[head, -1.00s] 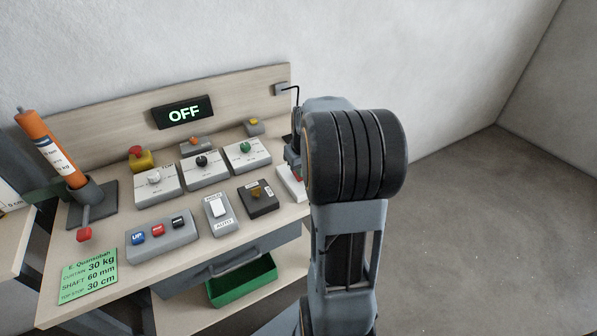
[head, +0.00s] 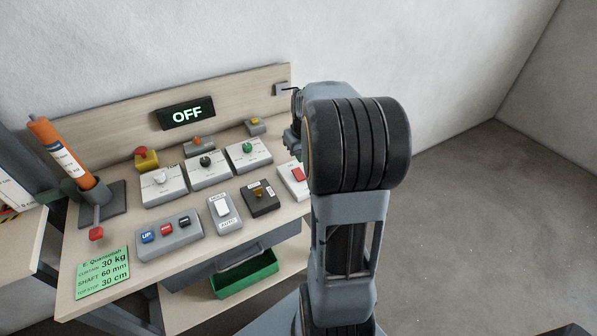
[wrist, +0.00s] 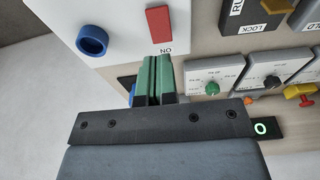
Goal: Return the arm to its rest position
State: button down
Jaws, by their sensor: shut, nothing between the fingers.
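My gripper (wrist: 153,80) shows in the wrist view with its green fingers shut together and nothing between them. The red switch (head: 298,174) shows just left of that joint.
The bench (head: 75,250) carries several control boxes, an orange cylinder (head: 62,152) in a stand, and a green card (head: 103,272). A display (head: 186,113) reads OFF. A green bin (head: 245,275) sits below. The floor (head: 470,220) to the right is clear.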

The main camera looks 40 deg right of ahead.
dwell(0.4)
jog(key=shift+m+g, duration=0.3)
jog(key=shift+m, duration=0.6)
jog(key=s+a, duration=0.1)
jog(key=s+a+f, duration=0.1)
jog(key=s, duration=0.1)
jog(key=shift+a+f, duration=0.2)
jog(key=shift+a, duration=0.1)
jog(key=s+a+r+n+t, duration=0.1)
jog(key=s+a, duration=0.3)
jog(key=a, duration=0.5)
jog(key=s+a+r+n+t, duration=0.1)
jog(key=s+a+r, duration=0.3)
jog(key=a, duration=0.5)
jog(key=shift+s+r+n+t, duration=0.15)
jog(key=shift+s+n+t, duration=0.15)
jog(key=shift+s+n, duration=0.35)
